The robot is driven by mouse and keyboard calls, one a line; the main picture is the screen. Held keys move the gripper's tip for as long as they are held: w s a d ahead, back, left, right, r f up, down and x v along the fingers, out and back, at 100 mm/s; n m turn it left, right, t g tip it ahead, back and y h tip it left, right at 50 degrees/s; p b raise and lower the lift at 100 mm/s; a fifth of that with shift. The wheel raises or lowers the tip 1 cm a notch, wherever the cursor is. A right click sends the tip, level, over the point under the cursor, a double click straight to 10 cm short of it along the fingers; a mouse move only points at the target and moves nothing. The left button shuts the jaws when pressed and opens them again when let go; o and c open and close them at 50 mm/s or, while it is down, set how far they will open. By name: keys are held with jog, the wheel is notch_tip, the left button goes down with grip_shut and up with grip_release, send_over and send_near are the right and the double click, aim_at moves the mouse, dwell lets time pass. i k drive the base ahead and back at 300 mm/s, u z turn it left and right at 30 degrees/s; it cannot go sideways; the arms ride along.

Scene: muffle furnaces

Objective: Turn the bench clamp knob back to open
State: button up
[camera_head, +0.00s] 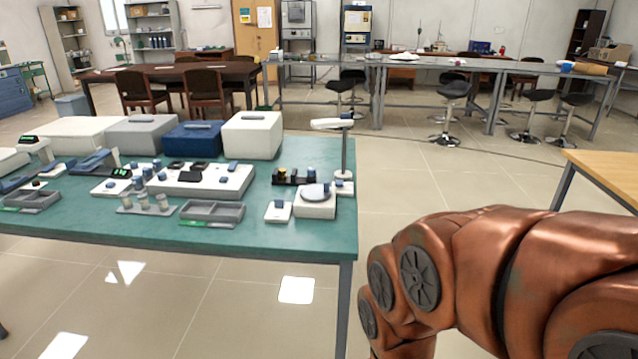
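A small dark block fixture (294,177) with a yellowish round part on its left end sits near the right end of the green-topped bench (300,239). It may be the bench clamp, but it is too small in view to tell, and I cannot make out how its knob is turned. Just right of it is a white unit with a round grey plate (315,192) and an upright post carrying a white head (332,124). My copper-coloured arm fills the lower right, apart from the bench. My gripper is out of view.
Several lidded boxes, including a white one (252,135) and a blue one (192,139), stand along the bench's back. Grey trays (212,212) and small instruments crowd its front. A wooden table (607,176) stands at right. Open tiled floor lies between, with stools (454,90) behind.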

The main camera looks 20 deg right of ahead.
aim_at(311, 170)
jog(key=z, duration=0.35)
jog(key=k, duration=0.25)
jog(key=u, duration=1.5)
jog(key=i, duration=1.75)
jog(key=z, duration=0.8)
jog(key=i, duration=0.5)
jog(key=z, duration=0.45)
